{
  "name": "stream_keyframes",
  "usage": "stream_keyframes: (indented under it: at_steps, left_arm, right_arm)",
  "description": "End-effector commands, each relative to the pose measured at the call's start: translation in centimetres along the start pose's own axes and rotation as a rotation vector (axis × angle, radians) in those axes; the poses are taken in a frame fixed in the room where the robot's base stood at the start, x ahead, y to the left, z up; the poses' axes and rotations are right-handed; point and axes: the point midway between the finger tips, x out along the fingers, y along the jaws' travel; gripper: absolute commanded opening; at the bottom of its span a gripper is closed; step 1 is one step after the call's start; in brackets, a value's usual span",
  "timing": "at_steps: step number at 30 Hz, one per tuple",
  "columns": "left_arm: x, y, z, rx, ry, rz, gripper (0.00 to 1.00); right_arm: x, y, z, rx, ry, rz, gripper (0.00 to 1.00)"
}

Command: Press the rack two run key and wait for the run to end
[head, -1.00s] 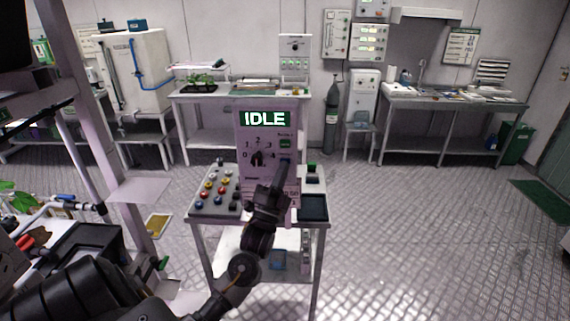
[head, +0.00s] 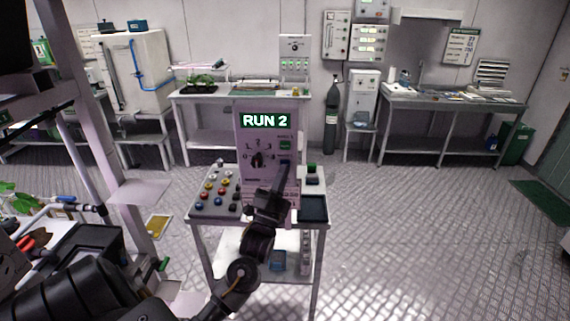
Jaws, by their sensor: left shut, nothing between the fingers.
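The control box (head: 248,140) stands upright on a small cart, and its display (head: 265,121) reads "RUN 2" in white on dark green. A rotary dial with a dark knob (head: 257,160) sits below the display. A green key (head: 285,145) is to the right of the dial. My right gripper is not in view.
The cart (head: 196,214) also carries a panel of coloured buttons (head: 216,192) on the left and a dark tray (head: 314,208) on the right. Benches stand along the back wall.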

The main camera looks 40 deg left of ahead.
Motion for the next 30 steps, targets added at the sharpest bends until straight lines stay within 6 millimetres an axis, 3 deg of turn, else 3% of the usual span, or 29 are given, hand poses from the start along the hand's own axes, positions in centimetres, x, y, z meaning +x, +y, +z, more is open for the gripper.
stream_keyframes:
  at_steps: [14,30]
  left_arm:
    - [-0.5,-0.4,-0.4,-0.001,0.0,0.0,0.0]
    - [-3.6,-2.7,-2.7,-0.001,0.001,0.0,0.0]
  right_arm:
    - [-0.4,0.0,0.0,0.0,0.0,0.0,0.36]
    - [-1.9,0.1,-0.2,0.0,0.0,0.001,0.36]
